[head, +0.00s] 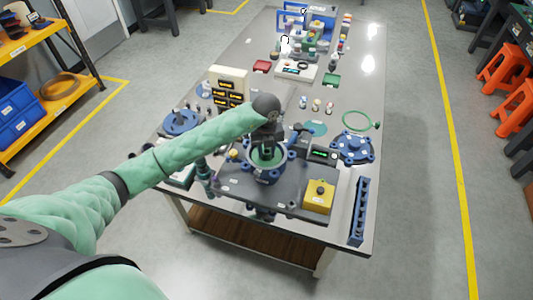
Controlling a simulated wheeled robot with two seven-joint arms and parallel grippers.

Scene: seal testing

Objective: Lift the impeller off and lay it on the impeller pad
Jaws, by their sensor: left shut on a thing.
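My left gripper (268,149) points straight down into the open blue pump housing (250,163) on the dark bench fixture. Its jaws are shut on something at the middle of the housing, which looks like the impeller. A green round surface (264,158) shows below the jaws, inside the housing ring; my wrist and fingers hide much of it, and I cannot tell whether it has lifted. A flat teal round pad (316,128), likely the impeller pad, lies bare on the table, right of and behind the housing. My right gripper is not in view.
A blue bolted cover (352,148) and a green ring (357,121) lie right of the pad. A small display box (322,153) stands between housing and cover. A yellow box (318,196) and a blue rack (359,212) are at the front right. A meter panel (228,88) stands behind-left.

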